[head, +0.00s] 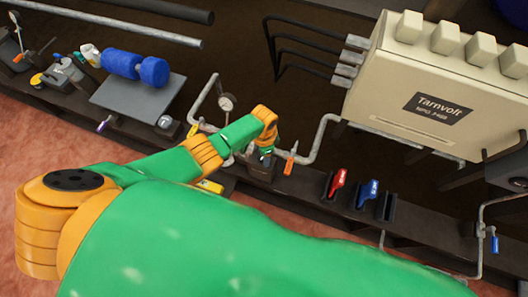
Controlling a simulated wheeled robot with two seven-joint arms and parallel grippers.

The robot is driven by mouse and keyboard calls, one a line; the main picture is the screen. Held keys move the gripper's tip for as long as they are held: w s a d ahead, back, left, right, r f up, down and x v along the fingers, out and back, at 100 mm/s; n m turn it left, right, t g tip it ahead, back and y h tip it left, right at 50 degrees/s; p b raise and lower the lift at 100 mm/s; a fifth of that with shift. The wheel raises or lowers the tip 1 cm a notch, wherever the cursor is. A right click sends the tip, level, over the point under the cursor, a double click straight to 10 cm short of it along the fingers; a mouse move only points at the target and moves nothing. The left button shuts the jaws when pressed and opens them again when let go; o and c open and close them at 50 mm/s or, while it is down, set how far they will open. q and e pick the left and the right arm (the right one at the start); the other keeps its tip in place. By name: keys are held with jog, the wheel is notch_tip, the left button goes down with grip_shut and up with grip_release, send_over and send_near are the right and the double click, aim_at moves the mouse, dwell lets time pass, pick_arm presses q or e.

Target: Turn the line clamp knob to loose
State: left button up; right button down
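My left arm reaches in from the left, and its wrist bends down at the pipe line. My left gripper (265,154) is at a small dark block (262,170) on the dark rail. The fingertips are small and partly hidden, so I cannot tell whether they are open or shut, or whether they touch anything. I cannot make out the line clamp knob with certainty; it may be hidden under the gripper. My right gripper is not in view.
A grey pipe (318,140) with an orange-handled valve (290,160) runs just right of the gripper. A gauge (226,103) stands behind. Red (338,182) and blue (368,192) levers are farther right, below a beige Tarnvolt box (420,85).

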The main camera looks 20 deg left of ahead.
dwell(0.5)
pick_arm(q)
jog(key=o, duration=1.4)
jog(key=shift+r, duration=0.1)
notch_tip(320, 180, up, 7)
jog(key=p, duration=0.4)
jog(key=shift+a+p, duration=0.1)
jog(key=shift+p, duration=0.3)
